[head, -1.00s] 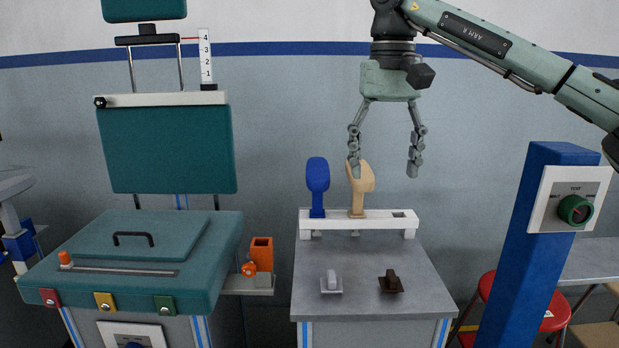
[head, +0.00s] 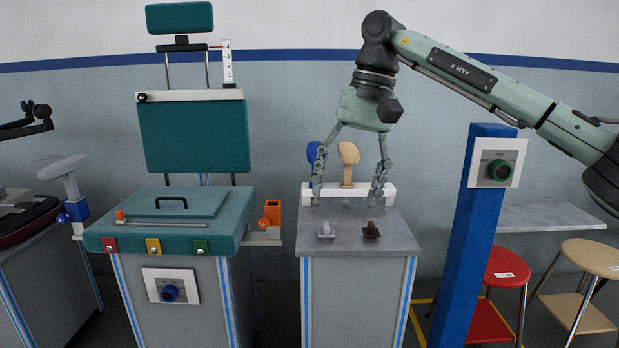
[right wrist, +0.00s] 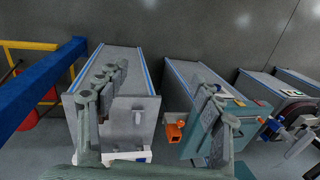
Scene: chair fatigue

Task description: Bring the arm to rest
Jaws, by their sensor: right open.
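My right gripper (head: 346,198) hangs from the pale green arm that comes in from the right in the head view. Its two jointed fingers point down and stand apart, with nothing between them. They appear in front of the white rack (head: 391,194) on the grey bench (head: 395,240); I cannot tell how far apart rack and fingers are. A beige pad (head: 348,154) and a partly hidden blue pad (head: 312,151) stand upright in the rack. In the right wrist view the gripper (right wrist: 160,85) also shows both fingers spread and empty. My left gripper is not in view.
A grey knob (head: 326,231) and a brown knob (head: 371,231) sit on the bench top. A blue post (head: 470,235) with a green dial stands right of it. A teal seat unit (head: 170,235) and an orange box (head: 273,212) are left. Red (head: 507,268) and tan stools stand right.

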